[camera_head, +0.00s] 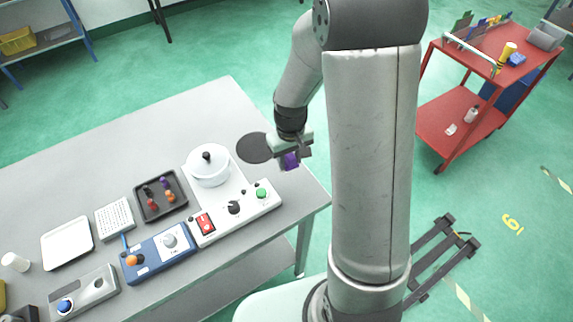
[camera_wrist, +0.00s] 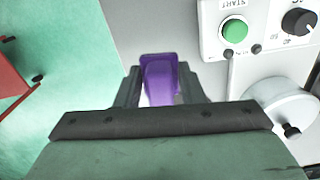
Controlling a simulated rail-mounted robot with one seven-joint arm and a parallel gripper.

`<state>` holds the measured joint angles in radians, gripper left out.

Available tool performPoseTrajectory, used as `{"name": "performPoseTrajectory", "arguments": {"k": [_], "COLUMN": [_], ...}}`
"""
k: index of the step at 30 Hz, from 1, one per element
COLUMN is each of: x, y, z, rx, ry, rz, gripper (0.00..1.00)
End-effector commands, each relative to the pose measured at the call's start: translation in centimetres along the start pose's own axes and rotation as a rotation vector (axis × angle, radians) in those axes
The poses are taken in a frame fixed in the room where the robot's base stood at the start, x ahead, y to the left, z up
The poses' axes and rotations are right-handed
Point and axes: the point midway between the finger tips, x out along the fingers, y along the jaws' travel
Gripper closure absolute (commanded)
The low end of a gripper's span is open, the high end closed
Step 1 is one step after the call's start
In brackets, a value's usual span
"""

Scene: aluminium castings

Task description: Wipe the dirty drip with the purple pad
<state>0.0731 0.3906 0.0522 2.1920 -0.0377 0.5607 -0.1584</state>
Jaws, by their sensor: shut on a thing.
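The purple pad (camera_head: 291,161) is held between the fingers of my gripper (camera_head: 290,152), above the right end of the grey table. In the wrist view the purple pad (camera_wrist: 160,78) sits between the two dark fingers of my gripper (camera_wrist: 160,85), which is shut on it. The pad's tip is over the bare grey table near its edge; I cannot tell the exact height. No mark in view can be surely told as the dirty drip; it may be small or hidden by the arm. A dark round patch (camera_head: 254,148) shows just left of my gripper.
A white control panel (camera_head: 234,212) with a green button (camera_head: 261,194) and a lidded white pot (camera_head: 208,168) stand left of my gripper. A dark tray (camera_head: 160,195) and a blue control box (camera_head: 158,253) lie further left. A red cart (camera_head: 470,125) stands right.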

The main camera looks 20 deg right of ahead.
Motion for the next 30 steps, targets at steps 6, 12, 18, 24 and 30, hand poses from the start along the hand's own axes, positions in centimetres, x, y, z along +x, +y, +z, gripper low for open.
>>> {"name": "performPoseTrajectory", "arguments": {"k": [6,12,18,24,30], "x": [0.8,0.6,1.8,3.6,5.5], "y": [-0.2,-0.4,-0.4,-0.3,-0.3], "z": [-0.1,0.0,0.0,0.1,0.1], "rx": [-0.011,-0.016,-0.016,-0.015,-0.014], "ry": [0.006,0.002,0.0,0.0,0.0], "rz": [0.001,0.0,0.0,0.0,0.0], "gripper": [1.0,1.0,1.0,1.0,1.0]}}
